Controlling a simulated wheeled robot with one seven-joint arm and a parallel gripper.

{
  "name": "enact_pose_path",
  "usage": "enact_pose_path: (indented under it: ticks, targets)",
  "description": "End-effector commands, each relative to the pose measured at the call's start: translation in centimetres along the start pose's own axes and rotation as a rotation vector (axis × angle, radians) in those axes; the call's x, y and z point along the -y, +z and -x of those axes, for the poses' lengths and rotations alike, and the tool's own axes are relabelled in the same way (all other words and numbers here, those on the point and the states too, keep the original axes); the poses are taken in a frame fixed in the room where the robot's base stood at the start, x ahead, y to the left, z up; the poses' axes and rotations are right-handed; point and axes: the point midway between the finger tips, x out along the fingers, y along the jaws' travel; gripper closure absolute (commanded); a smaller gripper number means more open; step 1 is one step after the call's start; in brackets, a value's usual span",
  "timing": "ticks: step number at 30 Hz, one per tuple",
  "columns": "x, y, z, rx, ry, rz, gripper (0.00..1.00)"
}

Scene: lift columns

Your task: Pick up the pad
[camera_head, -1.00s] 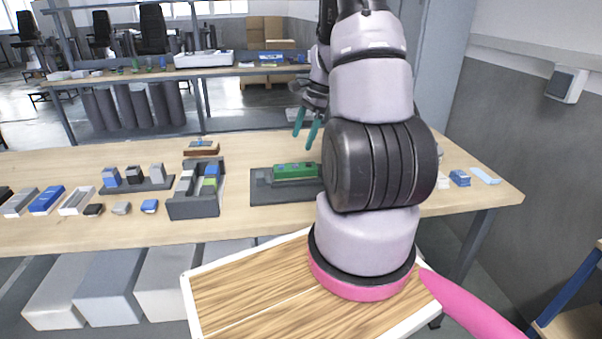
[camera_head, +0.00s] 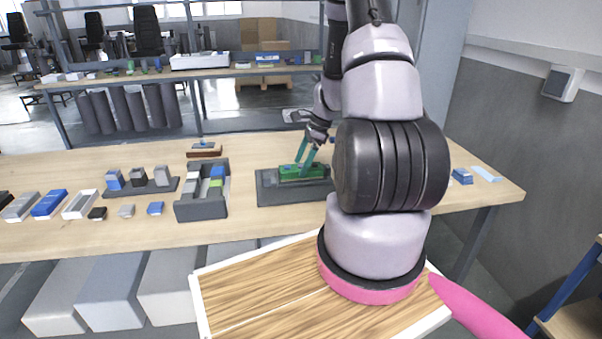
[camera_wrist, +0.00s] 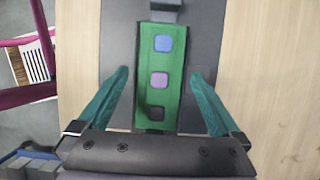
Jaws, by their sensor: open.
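A green pad (camera_head: 288,170) lies on a dark grey base plate (camera_head: 268,195) on the wooden table. In the wrist view the pad (camera_wrist: 146,60) is a long green block with a blue, a purple and a black button in a row. My gripper (camera_wrist: 160,72) is open, with one teal finger on each side of the pad and a gap visible on both sides. In the head view my gripper (camera_head: 304,166) is down at the pad. Contact with the pad cannot be told. My arm hides the right end of the base plate in the head view.
Left of the base plate stands a dark holder (camera_head: 202,205) with coloured blocks. A brown block (camera_head: 204,152) sits behind it. A dark rack (camera_head: 140,187) and small boxes are farther left. A blue item (camera_head: 462,177) lies at the right. Bare tabletop flanks the plate in the wrist view.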

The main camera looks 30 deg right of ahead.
Motion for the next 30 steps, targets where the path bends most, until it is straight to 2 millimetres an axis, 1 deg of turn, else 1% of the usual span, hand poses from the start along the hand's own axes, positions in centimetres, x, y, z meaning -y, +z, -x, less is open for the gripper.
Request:
enact_pose_path:
  ticks: [1,3,10,11,12,14,15,18,26,29,30]
  targets:
    - [-0.1,-0.1,-0.5,0.001,0.002,-0.002,0.0]
    - [0.0,0.0,-0.9,0.0,0.0,0.0,0.0]
    - [0.0,0.0,-1.0,0.0,-0.001,0.0,0.0]
    - [0.0,0.0,-1.0,0.0,-0.001,0.0,0.11]
    - [0.0,0.0,-1.0,0.0,-0.001,0.0,0.27]
    - [0.0,0.0,-1.0,0.0,-0.001,0.0,0.5]
    - [0.0,0.0,-1.0,0.0,-0.001,0.001,0.65]
    - [0.0,0.0,-1.0,0.0,-0.001,0.001,1.0]
    - [0.1,0.1,-0.9,0.0,-0.002,0.001,1.0]
    - [0.1,0.4,-0.1,-0.001,-0.003,0.004,1.0]
    - [0.1,0.6,0.4,-0.001,-0.004,0.004,1.0]
